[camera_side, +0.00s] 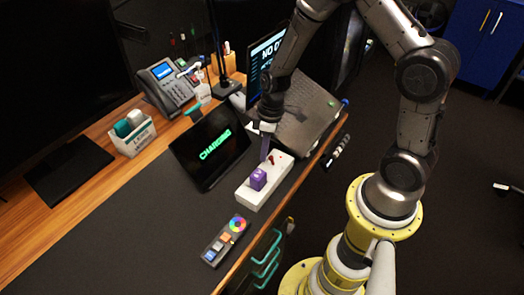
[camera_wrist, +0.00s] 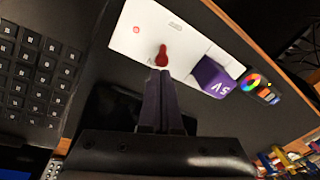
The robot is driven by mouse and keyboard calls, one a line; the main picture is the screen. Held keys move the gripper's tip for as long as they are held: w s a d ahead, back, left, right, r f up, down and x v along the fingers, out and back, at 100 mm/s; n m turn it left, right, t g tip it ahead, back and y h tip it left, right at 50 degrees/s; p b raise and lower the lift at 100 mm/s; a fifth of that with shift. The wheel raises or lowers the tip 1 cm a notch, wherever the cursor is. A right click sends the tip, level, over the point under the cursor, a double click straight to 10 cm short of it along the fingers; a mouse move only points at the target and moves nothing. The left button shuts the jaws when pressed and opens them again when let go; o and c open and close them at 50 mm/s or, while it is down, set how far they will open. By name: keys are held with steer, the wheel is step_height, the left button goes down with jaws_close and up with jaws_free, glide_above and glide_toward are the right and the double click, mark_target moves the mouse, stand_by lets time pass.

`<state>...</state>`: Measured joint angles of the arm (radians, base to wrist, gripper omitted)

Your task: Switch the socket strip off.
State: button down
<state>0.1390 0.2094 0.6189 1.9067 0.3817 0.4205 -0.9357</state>
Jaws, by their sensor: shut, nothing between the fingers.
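The white socket strip (camera_side: 281,168) lies on the dark desk mat near the desk's right edge; it also shows in the wrist view (camera_wrist: 129,45). A red switch lever (camera_wrist: 161,56) sticks up from it; it shows small in the side view (camera_side: 271,159). A small red ring mark (camera_wrist: 136,30) sits on the strip near the lever. A purple block marked "5V" (camera_side: 258,179) sits on the strip; it shows in the wrist view too (camera_wrist: 213,79). My gripper (camera_side: 264,159) is shut and empty, its tips close beside the lever in the wrist view (camera_wrist: 160,73). I cannot tell whether they touch.
A tablet (camera_side: 208,147) reading "CHARGING" in green stands left of the strip. A laptop (camera_side: 309,115) lies behind it. A small panel with a colour wheel (camera_side: 226,239) lies in front. A phone (camera_side: 167,88) and white box (camera_side: 133,138) stand farther back.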

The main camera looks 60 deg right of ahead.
steer(key=shift+s+r+t, duration=0.2)
steer(key=shift+s+t, duration=0.1)
steer(key=shift+t, duration=0.5)
stand_by(0.4)
steer(key=shift+s+r, duration=0.1)
steer(key=shift+s, duration=0.3)
steer(key=shift+s+r, duration=0.15)
steer(key=shift+s, duration=0.5)
steer(key=shift+v, duration=0.8)
steer(key=shift+w+a, duration=0.15)
steer(key=shift+w, duration=0.15)
